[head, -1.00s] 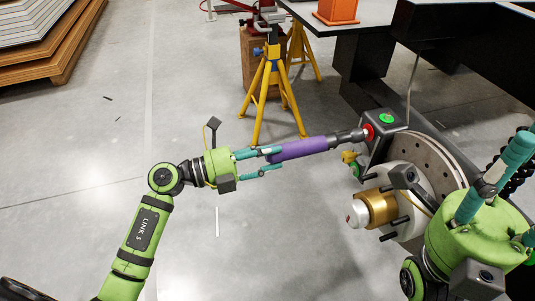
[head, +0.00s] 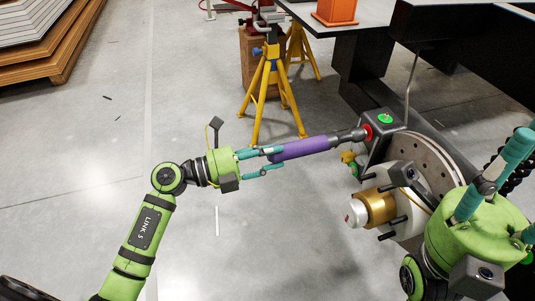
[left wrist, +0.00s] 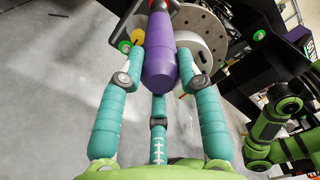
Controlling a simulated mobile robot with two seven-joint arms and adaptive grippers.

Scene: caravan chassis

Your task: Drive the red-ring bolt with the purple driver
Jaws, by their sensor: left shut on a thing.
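The purple driver (head: 305,147) is held nearly level by my left gripper (head: 268,160), which is shut on the rear of its handle. The driver's dark tip end reaches the red ring (head: 367,131) on the side of a dark bracket (head: 384,145); the bolt head is hidden by the tip. In the left wrist view the purple handle (left wrist: 160,65) lies between the teal fingers, and a bit of red shows at the top edge. My right gripper (head: 500,175) is at the right, in front of the brake disc; its fingertips are not clear.
The brake disc (head: 434,158) with a gold-and-white hub (head: 375,208) and studs sits just below the bracket. A green-ringed spot (head: 386,118) is on the bracket's top. A yellow stand (head: 268,85) stands behind.

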